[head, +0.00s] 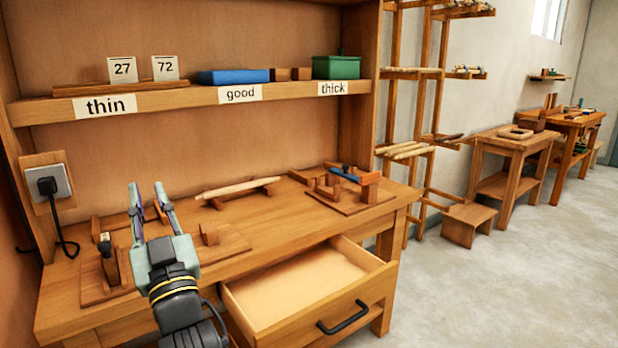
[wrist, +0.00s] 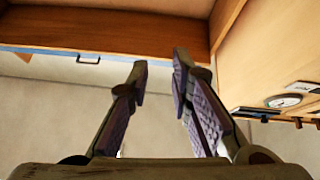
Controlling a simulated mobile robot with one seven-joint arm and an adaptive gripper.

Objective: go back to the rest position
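My gripper (head: 148,196) is raised above the left part of the workbench (head: 270,228) in the head view, its fingers pointing up and away. In the wrist view my gripper (wrist: 158,85) has its two fingers apart with nothing between them. It is open and empty, and it touches nothing that I can see.
The bench drawer (head: 310,285) stands open and looks empty. Wooden fixtures (head: 350,190) and a pale stick (head: 237,188) on supports lie on the bench. A labelled shelf (head: 200,100) holds a blue box (head: 232,77) and a green box (head: 336,67). Open floor (head: 510,270) lies right.

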